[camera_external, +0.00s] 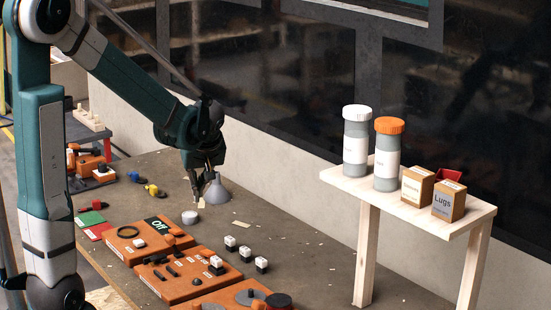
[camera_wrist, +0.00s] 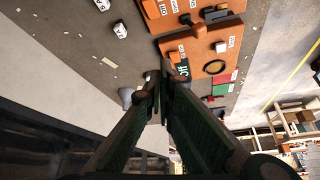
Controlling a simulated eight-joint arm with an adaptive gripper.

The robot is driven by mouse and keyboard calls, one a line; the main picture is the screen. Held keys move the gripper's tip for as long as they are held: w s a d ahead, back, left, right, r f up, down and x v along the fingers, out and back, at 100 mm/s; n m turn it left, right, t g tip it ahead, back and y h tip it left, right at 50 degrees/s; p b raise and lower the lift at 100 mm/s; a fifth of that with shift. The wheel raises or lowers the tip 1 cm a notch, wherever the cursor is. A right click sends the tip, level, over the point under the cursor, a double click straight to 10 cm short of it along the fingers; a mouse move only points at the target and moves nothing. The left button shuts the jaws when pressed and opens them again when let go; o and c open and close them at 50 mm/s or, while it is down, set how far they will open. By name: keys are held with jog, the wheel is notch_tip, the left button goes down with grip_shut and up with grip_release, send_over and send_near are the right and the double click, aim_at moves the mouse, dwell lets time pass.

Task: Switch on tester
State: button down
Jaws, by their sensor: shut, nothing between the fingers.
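An orange box (camera_external: 118,243) with a dark green display reading "Off" (camera_external: 158,225) lies on the bench; I take it to be the tester. Its top carries a black ring (camera_external: 128,232), a white block (camera_external: 139,242) and an orange knob (camera_external: 170,238). In the wrist view the display (camera_wrist: 183,68), ring (camera_wrist: 215,67) and white block (camera_wrist: 221,47) show beyond my fingertips. My gripper (camera_external: 199,201) is shut and empty, pointing down above the bench, behind and right of the box. It also shows in the wrist view (camera_wrist: 163,78), apart from the box.
A grey cone (camera_external: 216,191) stands close beside my gripper, with a small white cylinder (camera_external: 190,217) below it. A second orange box (camera_external: 180,290) adjoins in front. Several white-topped blocks (camera_external: 245,253) stand right. A wooden shelf (camera_external: 410,200) holds bottles and cartons.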

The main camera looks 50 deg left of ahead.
jog(key=a+f+n+g+p, duration=0.1)
jog(key=a+f+n+p, duration=0.1)
jog(key=a, duration=0.7)
jog(key=shift+w+a+f+n+g+y, duration=0.35)
jog(key=shift+f+n, duration=0.25)
jog(key=shift+n, duration=0.3)
jog(key=shift+f, duration=0.15)
send_over(179, 230)
jog(key=f, duration=0.8)
jog(key=shift+a+b, duration=0.2)
jog(key=shift+b, duration=0.2)
jog(key=shift+d+f, duration=0.15)
jog(key=shift+f, duration=0.8)
jog(key=shift+s+d+f, duration=0.1)
jog(key=shift+d+f, duration=0.1)
jog(key=shift+f, duration=0.85)
jog(key=shift+b, duration=0.3)
